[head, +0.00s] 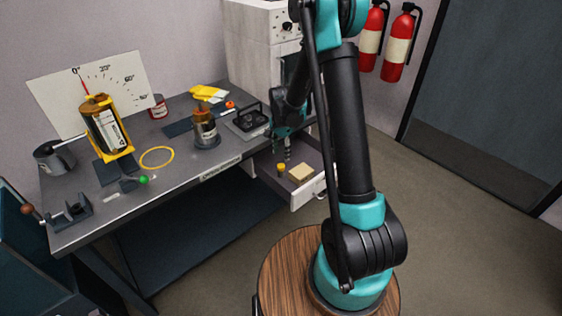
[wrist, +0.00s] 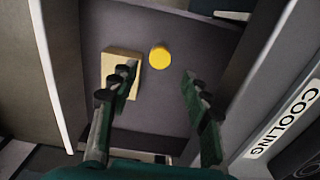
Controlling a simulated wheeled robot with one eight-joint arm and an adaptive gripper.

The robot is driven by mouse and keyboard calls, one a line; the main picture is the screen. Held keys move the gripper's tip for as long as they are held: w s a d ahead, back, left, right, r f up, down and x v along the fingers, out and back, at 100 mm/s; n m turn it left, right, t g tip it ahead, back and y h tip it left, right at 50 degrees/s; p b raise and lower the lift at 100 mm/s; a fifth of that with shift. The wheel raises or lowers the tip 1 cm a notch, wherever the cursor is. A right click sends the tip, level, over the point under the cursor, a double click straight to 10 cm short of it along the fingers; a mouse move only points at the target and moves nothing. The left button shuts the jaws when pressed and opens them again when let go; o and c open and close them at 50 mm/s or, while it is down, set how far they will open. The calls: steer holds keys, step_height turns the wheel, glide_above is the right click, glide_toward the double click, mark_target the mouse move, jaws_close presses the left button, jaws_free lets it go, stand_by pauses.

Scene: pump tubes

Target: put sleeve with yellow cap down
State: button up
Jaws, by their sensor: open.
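The sleeve with the yellow cap (head: 281,170) stands in the open drawer, left of a pale block. In the wrist view its round yellow cap (wrist: 160,57) shows from above, and the cap hides the body below it. My gripper (wrist: 158,82) is open, with one finger on each side of the space below the cap in the picture. Nothing is between the fingers. In the head view my gripper (head: 281,150) hangs over the drawer, close above the sleeve.
The drawer (head: 305,195) holds a pale block (wrist: 122,72), partly behind my left finger in the wrist view. The drawer walls are close on both sides. The workbench (head: 190,168) carries a yellow ring (head: 157,157), a bottle (head: 205,129) and a tilted canister (head: 104,128).

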mark_target(281, 166)
steer(key=s+d+r+n+t, duration=0.2)
steer(key=s+d+r+n, duration=0.4)
steer(key=s+r, duration=0.65)
steer(key=s+d+f+n+t, duration=0.1)
steer(key=s+d+n, duration=0.1)
steer(key=s, duration=0.5)
steer(key=s+d+n+t, duration=0.1)
steer(key=s+d+n, duration=0.1)
steer(key=s, duration=0.5)
steer(key=shift+d+f+n, duration=0.35)
steer(key=shift+d+n, duration=0.05)
steer(key=shift+d, duration=0.3)
